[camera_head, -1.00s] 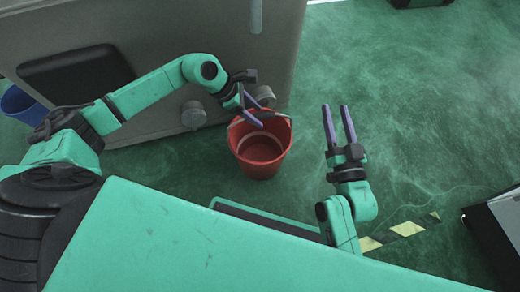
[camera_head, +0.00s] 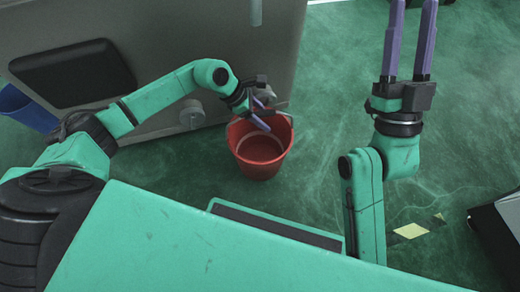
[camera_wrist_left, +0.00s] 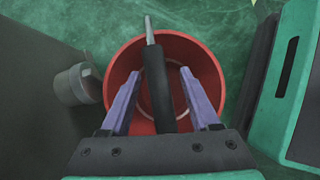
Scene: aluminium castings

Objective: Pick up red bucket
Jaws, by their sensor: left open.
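The red bucket (camera_head: 259,158) stands upright and empty on the green floor, beside the grey machine. Its handle is raised, with a dark grip (camera_wrist_left: 157,85) showing in the left wrist view. My left gripper (camera_head: 266,114) is over the bucket's rim at its far side. In the left wrist view its purple fingers (camera_wrist_left: 159,75) are open, one on each side of the grip, with gaps showing. The bucket (camera_wrist_left: 210,75) lies below them. My right gripper (camera_head: 413,12) is raised to the right of the bucket, its two fingers apart and empty.
The grey machine (camera_head: 190,50) with round knobs (camera_head: 191,114) stands close behind and left of the bucket. A blue bin (camera_head: 26,108) is at the far left. A dark box (camera_head: 500,225) is at the right. Floor right of the bucket is clear.

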